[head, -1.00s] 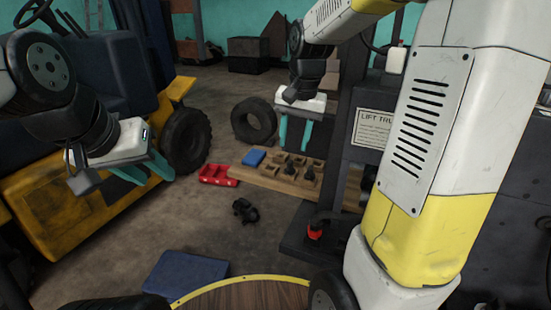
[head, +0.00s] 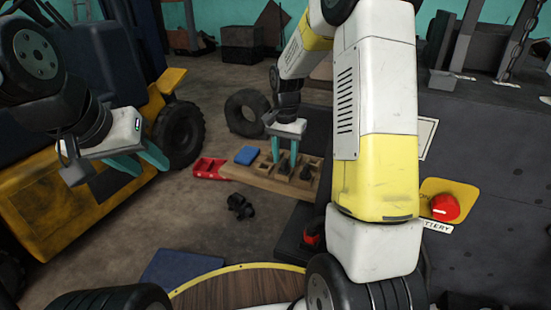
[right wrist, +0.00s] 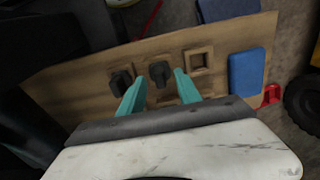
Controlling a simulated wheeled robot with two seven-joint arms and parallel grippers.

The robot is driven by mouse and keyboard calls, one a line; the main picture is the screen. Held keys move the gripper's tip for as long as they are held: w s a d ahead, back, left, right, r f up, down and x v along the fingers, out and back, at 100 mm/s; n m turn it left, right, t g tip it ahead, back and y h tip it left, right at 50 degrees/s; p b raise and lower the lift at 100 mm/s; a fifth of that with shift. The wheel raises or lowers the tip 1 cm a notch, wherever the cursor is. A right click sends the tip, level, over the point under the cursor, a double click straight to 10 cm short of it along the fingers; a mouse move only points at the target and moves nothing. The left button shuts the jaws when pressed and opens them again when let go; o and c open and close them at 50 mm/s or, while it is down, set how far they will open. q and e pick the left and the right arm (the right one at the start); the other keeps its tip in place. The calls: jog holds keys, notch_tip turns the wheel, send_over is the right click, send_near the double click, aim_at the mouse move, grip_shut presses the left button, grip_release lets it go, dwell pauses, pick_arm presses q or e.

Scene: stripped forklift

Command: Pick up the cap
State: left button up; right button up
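In the right wrist view two black knob-like pieces stand in a wooden board (right wrist: 90,95) with square pockets. One black piece (right wrist: 160,72) is between the fingertips of my right gripper (right wrist: 160,77), with gaps visible on both sides. The other black piece (right wrist: 121,80) is just left of the left finger. I cannot tell for certain which is the cap. In the head view my right gripper (head: 284,163) is open, pointing down over the board (head: 262,180). My left gripper (head: 152,167) is open and empty in the air by the yellow forklift.
A blue block (head: 246,155) sits on the board, beside a red tray (head: 208,168). A black part (head: 240,206) lies on the floor. A tyre (head: 247,113) lies behind. A red knob (head: 445,207) is on the dark panel at right.

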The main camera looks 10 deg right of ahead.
jog(key=shift+f, duration=0.85)
jog(key=shift+c, duration=0.4)
grip_shut()
jog(key=shift+a, duration=0.25)
